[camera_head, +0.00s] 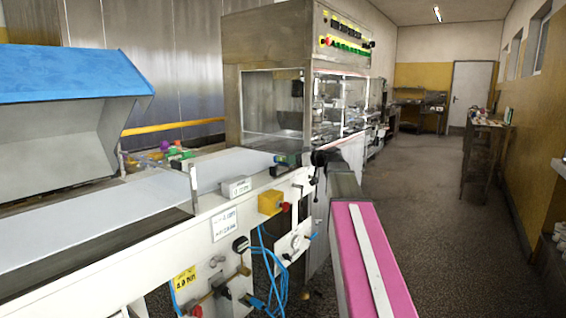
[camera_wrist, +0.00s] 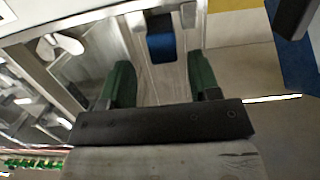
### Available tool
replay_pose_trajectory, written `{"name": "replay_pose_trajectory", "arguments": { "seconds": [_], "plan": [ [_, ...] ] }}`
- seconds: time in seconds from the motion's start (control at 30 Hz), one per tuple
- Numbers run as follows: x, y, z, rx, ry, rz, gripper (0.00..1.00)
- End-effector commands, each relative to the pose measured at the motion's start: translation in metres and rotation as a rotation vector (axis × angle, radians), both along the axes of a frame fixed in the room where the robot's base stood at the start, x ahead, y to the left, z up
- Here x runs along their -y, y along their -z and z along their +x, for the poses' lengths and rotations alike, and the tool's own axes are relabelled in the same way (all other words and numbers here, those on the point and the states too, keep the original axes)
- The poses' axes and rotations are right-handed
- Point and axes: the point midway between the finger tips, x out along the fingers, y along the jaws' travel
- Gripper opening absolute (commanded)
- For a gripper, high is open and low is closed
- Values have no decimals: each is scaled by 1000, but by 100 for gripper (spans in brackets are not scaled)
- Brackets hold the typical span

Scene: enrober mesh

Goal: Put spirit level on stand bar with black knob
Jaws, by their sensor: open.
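My gripper (camera_wrist: 160,62) shows in the wrist view, with two green fingers spread apart above a dark crossbar. A small blue-and-black object (camera_wrist: 160,42) appears in the gap between the fingers; I cannot tell whether it is the spirit level or how far off it is. No finger visibly closes on it. In the head view, a small green-and-blue item (camera_head: 286,160) is at the far end of the conveyor, beside black parts (camera_head: 320,158). I cannot clearly make out the spirit level, the stand bar or its black knob.
The white conveyor (camera_head: 110,212) runs along the left, under a blue-topped hood (camera_head: 70,72). The enrober cabinet (camera_head: 270,35) stands behind it. A yellow box (camera_head: 270,202) and blue hoses (camera_head: 268,275) are on the machine's side. The aisle floor (camera_head: 440,200) is clear at right.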

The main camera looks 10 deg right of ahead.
Motion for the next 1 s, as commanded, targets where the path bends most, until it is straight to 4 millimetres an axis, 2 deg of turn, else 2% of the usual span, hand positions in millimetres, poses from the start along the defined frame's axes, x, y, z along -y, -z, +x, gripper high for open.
{"name": "replay_pose_trajectory", "arguments": {
  "seconds": [0.17,0.43,0.7,0.73,0.8,0.9,1.0],
  "plan": [
    [-9,3,7,-1,-2,0,56],
    [-36,11,31,-1,-1,-1,56],
    [-40,12,33,-1,0,-1,56],
    [-40,12,33,-1,0,-1,53],
    [-40,12,33,-1,0,-1,30],
    [-40,12,33,-1,0,-1,1],
    [-40,12,33,0,0,0,0]
  ]
}}
